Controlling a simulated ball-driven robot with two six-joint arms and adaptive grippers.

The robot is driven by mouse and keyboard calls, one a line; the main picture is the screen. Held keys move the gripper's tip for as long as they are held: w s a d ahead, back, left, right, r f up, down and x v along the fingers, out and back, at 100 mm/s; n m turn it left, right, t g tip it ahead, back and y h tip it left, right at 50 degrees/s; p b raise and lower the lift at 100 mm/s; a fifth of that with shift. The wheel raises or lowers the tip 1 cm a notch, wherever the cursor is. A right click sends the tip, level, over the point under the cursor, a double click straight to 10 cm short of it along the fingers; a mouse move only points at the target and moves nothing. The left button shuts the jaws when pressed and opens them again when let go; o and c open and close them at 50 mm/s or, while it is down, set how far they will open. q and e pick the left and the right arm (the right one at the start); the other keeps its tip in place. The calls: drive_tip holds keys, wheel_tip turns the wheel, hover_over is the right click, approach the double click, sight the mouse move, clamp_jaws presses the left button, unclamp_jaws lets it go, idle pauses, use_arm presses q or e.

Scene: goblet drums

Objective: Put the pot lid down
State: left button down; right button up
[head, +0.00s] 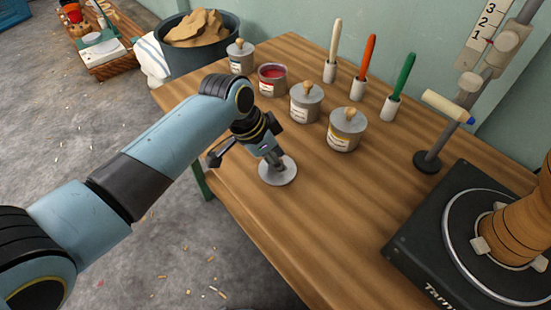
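The pot lid (276,176) is a flat grey disc in the head view, near the left part of the wooden table. My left gripper (277,160) points down at its middle and appears shut on its knob, which the fingers mostly hide. The lid is level and low over the tabletop; I cannot tell whether it touches. An open pot (272,80) with red contents stands behind it, without a lid. My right gripper is not in view.
Lidded pots (346,130), (306,102) and (240,57) stand near the open pot. Brushes with white (335,45), orange (367,55) and green (402,75) handles stand behind. A black turntable (420,250) is at the right. The table's front middle is clear.

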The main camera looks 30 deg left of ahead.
use_arm(q)
drive_tip(key=shift+f, duration=0.1)
drive_tip(key=c, duration=1.2)
unclamp_jaws()
drive_tip(key=shift+o, duration=0.5)
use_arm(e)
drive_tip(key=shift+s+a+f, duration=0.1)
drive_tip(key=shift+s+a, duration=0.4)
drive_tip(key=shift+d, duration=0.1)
use_arm(q)
drive_tip(key=shift+r, duration=0.3)
drive_tip(key=p+v, duration=0.2)
drive_tip(key=v, duration=0.9)
drive_tip(key=shift+s+a+r+p, duration=0.2)
drive_tip(key=shift+r+p, duration=0.05)
drive_tip(key=shift+p, duration=0.15)
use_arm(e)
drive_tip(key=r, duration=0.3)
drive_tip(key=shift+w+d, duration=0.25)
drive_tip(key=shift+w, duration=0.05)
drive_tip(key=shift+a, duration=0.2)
